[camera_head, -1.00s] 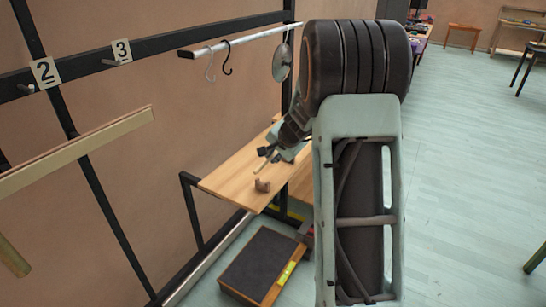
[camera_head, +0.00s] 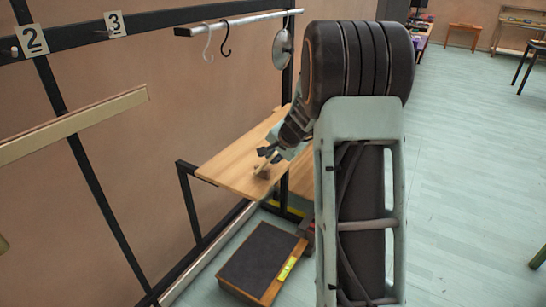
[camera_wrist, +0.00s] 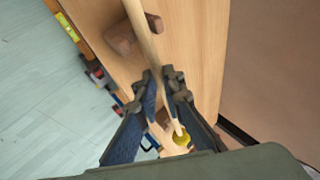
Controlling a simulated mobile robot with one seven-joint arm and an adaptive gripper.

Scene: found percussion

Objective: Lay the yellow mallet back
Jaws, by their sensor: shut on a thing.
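My gripper (camera_wrist: 168,92) is shut on the pale stick of the yellow mallet (camera_wrist: 146,45). The mallet's yellow head (camera_wrist: 183,138) shows beyond the fingers, low in the wrist view. The stick runs to the top edge there, passing close beside a brown wooden rest (camera_wrist: 122,38) on the shelf; I cannot tell whether they touch. Another brown piece is partly hidden behind the fingers. In the head view my gripper (camera_head: 267,155) is just above the wooden shelf (camera_head: 225,172), and the mallet is hardly visible.
A rail (camera_head: 240,22) with two hooks and a hanging metal disc (camera_head: 282,50) is above. Numbered tags 2 and 3 mark the frame at left. Open floor lies at right.

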